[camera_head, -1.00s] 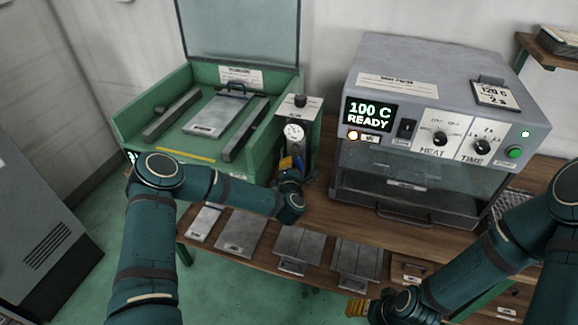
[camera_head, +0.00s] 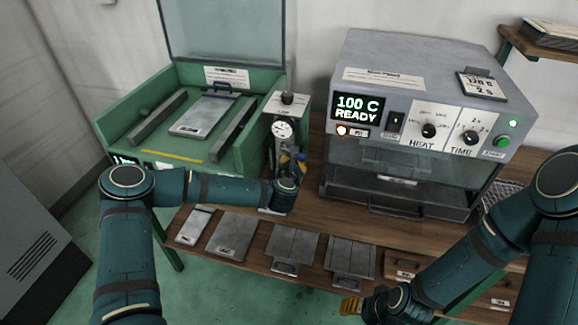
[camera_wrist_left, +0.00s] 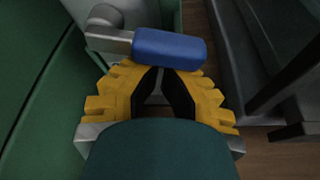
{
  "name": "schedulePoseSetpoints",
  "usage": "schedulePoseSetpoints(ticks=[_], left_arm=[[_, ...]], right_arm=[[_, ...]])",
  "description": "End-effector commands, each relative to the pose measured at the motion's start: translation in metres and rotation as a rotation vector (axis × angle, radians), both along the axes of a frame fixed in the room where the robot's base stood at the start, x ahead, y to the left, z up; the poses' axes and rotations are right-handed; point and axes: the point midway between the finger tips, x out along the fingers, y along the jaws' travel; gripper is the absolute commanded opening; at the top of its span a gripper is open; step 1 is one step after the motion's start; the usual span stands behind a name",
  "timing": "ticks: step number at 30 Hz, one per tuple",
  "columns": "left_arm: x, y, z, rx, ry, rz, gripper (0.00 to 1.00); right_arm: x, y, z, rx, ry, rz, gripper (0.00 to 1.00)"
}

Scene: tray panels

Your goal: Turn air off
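The air valve's blue handle (camera_wrist_left: 170,48) sits on a grey metal lever at the top of the left wrist view, lying crosswise at my left gripper's fingertips. In the head view the blue handle (camera_head: 301,160) is small and partly hidden, below the round pressure gauge (camera_head: 282,128) on its grey post. My left gripper (camera_wrist_left: 162,75) has its yellow fingers drawn close together, with a narrow gap between the black pads. It is next to the handle, not around it; contact is unclear. My right gripper (camera_head: 350,305) is low at the front, mostly hidden by its arm.
A green tray press (camera_head: 140,115) with a raised clear cover stands left of the post. A grey heater (camera_head: 400,75) reading "100 C READY" stands right. Several metal plates and panels (camera_head: 233,236) lie along the wooden bench's front. A shelf (camera_head: 545,47) is at upper right.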

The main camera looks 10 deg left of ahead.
Motion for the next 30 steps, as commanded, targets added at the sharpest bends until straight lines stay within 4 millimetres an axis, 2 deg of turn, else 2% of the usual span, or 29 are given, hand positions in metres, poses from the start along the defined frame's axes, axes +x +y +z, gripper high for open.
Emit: schedulePoseSetpoints(ticks=[9, 30], left_arm=[[-0.001, -0.009, 0.009, -0.227, 0.008, 0.0, 0.0], [0.0, -0.014, 0.017, -0.223, 0.003, -0.003, 0.0]], right_arm=[[0.0, 0.0, -0.001, 0.0, -0.001, 0.0, 0.61], [0.0, 0.0, -0.001, 0.0, -0.001, 0.0, 0.61]])
